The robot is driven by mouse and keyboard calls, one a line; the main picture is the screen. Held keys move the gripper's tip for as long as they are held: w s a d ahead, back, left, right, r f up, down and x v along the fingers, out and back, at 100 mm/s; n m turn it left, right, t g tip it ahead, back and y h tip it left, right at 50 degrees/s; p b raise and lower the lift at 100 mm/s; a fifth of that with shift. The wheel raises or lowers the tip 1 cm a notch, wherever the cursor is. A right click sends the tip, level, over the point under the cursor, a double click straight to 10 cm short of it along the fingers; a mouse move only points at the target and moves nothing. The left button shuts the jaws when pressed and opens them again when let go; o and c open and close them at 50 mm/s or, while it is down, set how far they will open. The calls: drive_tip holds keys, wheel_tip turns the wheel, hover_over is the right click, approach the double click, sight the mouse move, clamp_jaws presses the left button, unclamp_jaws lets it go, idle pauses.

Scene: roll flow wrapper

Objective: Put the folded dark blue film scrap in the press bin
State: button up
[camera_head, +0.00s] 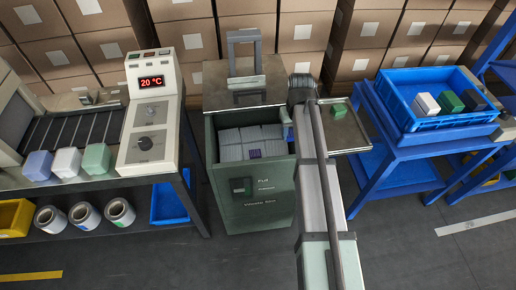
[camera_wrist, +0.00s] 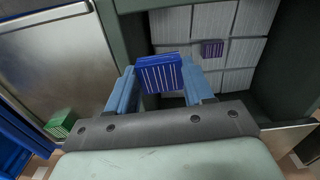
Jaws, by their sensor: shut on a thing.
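A folded dark blue film scrap (camera_wrist: 160,74) with pale stripes sits between the blue fingers of my gripper (camera_wrist: 160,84) in the wrist view. My gripper is shut on it. The press bin (camera_head: 245,204) is the dark green cabinet with an open top in the head view. Its inside holds pale grey stacked blocks and a small purple piece (camera_head: 254,153), which also shows in the wrist view (camera_wrist: 212,48). In the head view my arm largely hides the scrap.
A metal side plate (camera_head: 352,137) right of the bin carries a green block (camera_head: 339,110). A blue tray (camera_head: 440,120) with several blocks stands farther right. A control panel (camera_head: 150,130) reading 20 °C stands left. A metal lid with a handle (camera_head: 244,84) lies behind the opening.

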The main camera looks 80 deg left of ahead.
hover_over(274, 155)
drive_tip(key=d, duration=0.3)
wheel_tip(274, 155, down, 7)
drive_tip(key=shift+m, duration=0.3)
drive_tip(key=shift+w+a+f, duration=0.1)
drive_tip(key=shift+a+f, duration=0.4)
drive_tip(key=shift+f, duration=1.3)
drive_tip(key=shift+s+a+f, duration=0.1)
drive_tip(key=shift+a+f, duration=0.45)
drive_tip(key=shift+f, duration=1.2)
drive_tip(key=shift+w+a+f, duration=0.1)
drive_tip(key=shift+a+f, duration=0.4)
drive_tip(key=shift+f, duration=1.3)
drive_tip(key=o, duration=1)
drive_tip(key=shift+f, duration=0.1)
wheel_tip(274, 155, up, 12)
drive_tip(key=shift+r, duration=0.15)
